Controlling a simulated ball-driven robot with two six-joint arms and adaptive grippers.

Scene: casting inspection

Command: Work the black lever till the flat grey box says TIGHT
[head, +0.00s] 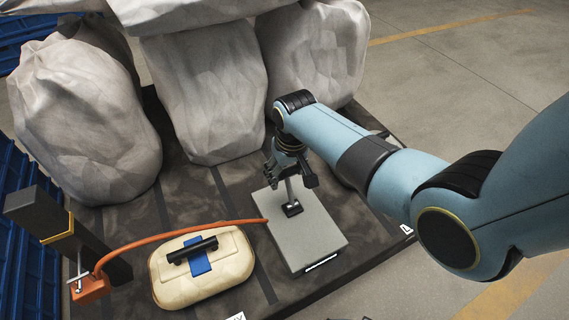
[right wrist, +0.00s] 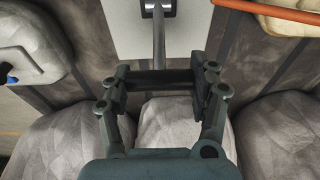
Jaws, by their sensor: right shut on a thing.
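The flat grey box (head: 312,236) lies on the dark table, with a narrow black-and-white strip (head: 322,262) on its near edge; I cannot read any word on it. The black lever (head: 291,208) stands on the box, with a pale metal shaft rising from a black foot. My right gripper (head: 281,172) is at the top of the shaft, above the far part of the box. In the right wrist view the right gripper (right wrist: 162,88) is shut on the lever's black crossbar (right wrist: 160,77), with a finger at each end. My left gripper is not in view.
Large pale wrapped lumps (head: 205,90) stand close behind the right gripper. An orange hose (head: 175,228) runs from an orange block (head: 90,289) to the box. A cream pad (head: 228,275) with a black handle (head: 192,250) lies left of the box. A dark post (head: 60,230) stands at left.

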